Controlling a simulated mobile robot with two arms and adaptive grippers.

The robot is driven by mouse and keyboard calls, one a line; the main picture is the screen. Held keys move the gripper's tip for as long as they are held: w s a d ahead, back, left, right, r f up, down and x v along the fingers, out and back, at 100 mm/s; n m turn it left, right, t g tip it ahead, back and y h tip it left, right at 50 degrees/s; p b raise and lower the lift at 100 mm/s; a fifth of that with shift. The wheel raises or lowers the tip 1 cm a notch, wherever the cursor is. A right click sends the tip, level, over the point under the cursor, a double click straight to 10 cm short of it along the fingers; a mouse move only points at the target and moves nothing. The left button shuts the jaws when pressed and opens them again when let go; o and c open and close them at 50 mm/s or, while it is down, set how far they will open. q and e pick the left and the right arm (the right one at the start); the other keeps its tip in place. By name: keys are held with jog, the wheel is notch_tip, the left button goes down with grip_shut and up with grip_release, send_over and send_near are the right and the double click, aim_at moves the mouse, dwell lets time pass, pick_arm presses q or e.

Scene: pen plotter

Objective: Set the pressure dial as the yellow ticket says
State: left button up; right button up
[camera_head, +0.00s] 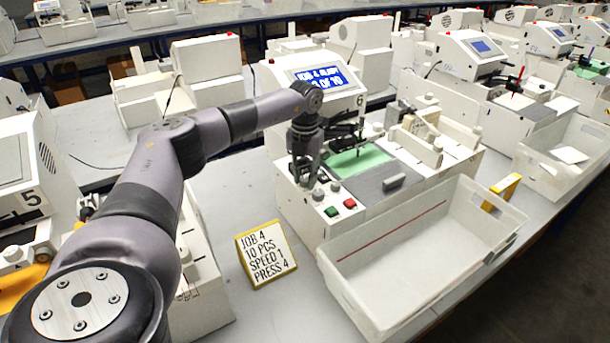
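The yellow-edged ticket (265,254) stands on the table in front of the plotter and reads JOB 4, 10 PCS, SPEED 1, PRESS 4. The plotter (300,212) is white, marked 6, and its blue screen (322,80) shows job 4 text and a count of 10. Small grey knobs (318,194) sit on its front left panel; their settings are too small to read, and I cannot tell which is the pressure dial. My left gripper (304,176) points down at this panel, over or at a knob, partly hiding it. Whether its fingers are open or touching is unclear. My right gripper is out of view.
A green button (331,211) and a red button (350,203) lie close to the knobs. A large white bin (425,250) stands at the plotter's front right. A green sheet (360,160) lies on the bed. Other plotters stand left, right and behind.

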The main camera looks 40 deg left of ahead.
pick_arm(q)
grip_shut()
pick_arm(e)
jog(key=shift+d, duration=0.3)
pick_arm(q)
jog(key=shift+r+m, duration=0.1)
jog(key=shift+m, duration=0.2)
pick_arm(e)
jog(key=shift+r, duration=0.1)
pick_arm(q)
jog(key=m, duration=0.3)
jog(key=shift+p, duration=0.4)
jog(key=m, duration=0.5)
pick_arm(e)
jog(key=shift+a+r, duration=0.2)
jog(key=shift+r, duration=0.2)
